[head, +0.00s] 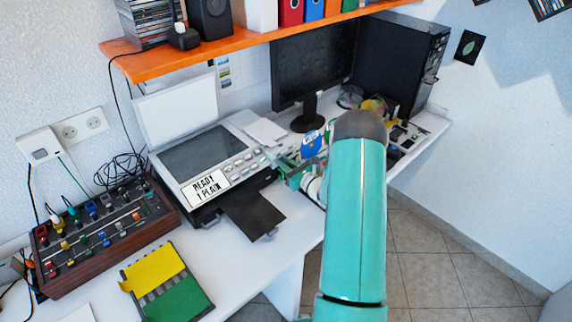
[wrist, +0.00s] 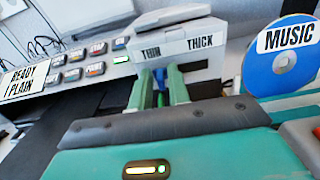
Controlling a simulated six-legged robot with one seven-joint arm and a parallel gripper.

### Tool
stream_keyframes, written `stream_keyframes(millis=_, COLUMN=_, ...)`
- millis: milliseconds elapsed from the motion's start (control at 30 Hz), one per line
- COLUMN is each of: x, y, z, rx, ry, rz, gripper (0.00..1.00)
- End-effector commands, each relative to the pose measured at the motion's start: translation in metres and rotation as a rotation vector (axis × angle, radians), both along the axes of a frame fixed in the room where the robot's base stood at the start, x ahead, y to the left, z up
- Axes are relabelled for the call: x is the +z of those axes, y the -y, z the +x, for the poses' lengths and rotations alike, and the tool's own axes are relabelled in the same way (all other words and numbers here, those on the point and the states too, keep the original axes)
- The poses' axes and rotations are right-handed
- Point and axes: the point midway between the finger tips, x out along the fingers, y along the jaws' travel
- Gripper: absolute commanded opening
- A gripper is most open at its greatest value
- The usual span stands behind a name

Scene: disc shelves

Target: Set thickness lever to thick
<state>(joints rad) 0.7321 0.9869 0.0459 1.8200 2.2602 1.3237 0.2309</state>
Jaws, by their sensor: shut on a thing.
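The thickness lever (wrist: 160,78) is a small blue piece at the front of a grey housing (wrist: 215,42) marked THIN and THICK. In the wrist view it stands below the word THIN, left of THICK. My gripper (wrist: 165,76) has its two green fingers on either side of the lever, shut on it. In the head view my gripper (head: 291,168) is at the right side of the printer (head: 202,152), where my arm partly covers the area and the lever cannot be made out. The printer's display (head: 206,187) reads READY 1 PLAIN.
A blue disc labelled MUSIC (wrist: 283,65) stands close to the right of the housing. Printer buttons (wrist: 88,60) lie to the left. A dark paper tray (head: 253,211) juts out in front. A mixer (head: 105,235) and a yellow-green folder (head: 165,283) lie farther left on the desk.

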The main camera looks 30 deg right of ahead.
Motion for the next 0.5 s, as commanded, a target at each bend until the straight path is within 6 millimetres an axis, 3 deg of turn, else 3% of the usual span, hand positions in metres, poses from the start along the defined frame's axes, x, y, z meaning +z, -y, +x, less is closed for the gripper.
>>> stream_keyframes(millis=300, x=-0.001, y=0.047, z=0.006, rx=-0.003, ry=0.001, rz=0.000, gripper=0.00)
stream_keyframes(millis=500, x=0.000, y=0.055, z=0.007, rx=-0.002, ry=-0.001, rz=0.001, gripper=0.00)
